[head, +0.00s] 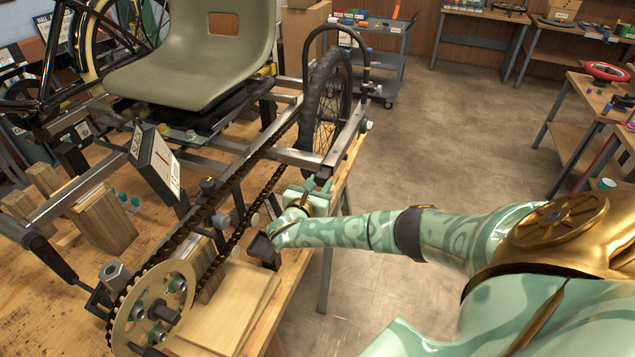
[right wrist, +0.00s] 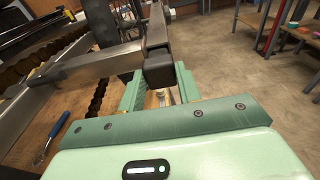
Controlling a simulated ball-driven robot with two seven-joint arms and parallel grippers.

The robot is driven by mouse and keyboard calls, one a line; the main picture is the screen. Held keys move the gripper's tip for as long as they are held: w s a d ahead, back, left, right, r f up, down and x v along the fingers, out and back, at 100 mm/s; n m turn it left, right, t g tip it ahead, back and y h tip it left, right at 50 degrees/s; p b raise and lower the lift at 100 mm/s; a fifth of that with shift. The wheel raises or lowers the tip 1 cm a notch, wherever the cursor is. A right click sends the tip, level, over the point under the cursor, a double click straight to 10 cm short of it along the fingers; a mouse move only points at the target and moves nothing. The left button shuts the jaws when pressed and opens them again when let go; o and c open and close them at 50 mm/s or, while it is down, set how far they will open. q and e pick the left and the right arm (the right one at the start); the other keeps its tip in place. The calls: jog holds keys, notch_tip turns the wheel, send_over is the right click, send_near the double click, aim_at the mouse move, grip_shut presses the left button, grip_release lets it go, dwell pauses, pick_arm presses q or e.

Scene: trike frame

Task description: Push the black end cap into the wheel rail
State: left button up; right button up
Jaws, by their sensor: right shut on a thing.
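My right gripper (head: 318,185) is at the near end of the wheel rail (head: 345,138), beside the spoked wheel. In the right wrist view its two green fingers (right wrist: 158,90) stand on either side of the black end cap (right wrist: 159,69) and are shut on it. The cap lines up with the end of the grey wheel rail (right wrist: 156,28) and appears to meet it. How deep the cap sits in the rail cannot be told. In the head view the fingers mostly hide the cap. My left gripper is not in view.
The trike frame with its grey seat (head: 195,50), chain (head: 240,200) and sprocket (head: 150,310) fills the wooden bench. A small black box (head: 263,250) is near the bench edge, by my right arm. A blue-handled tool (right wrist: 58,125) lies on the bench. The floor at right is clear.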

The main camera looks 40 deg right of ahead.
jog(key=shift+b+x, duration=0.4)
jog(key=shift+x, duration=1.05)
jog(key=o, duration=1)
jog(key=shift+r, duration=0.15)
jog(key=shift+o, duration=0.2)
jog(key=p+v, duration=0.2)
jog(key=v, duration=1.4)
jog(key=shift+a, duration=0.1)
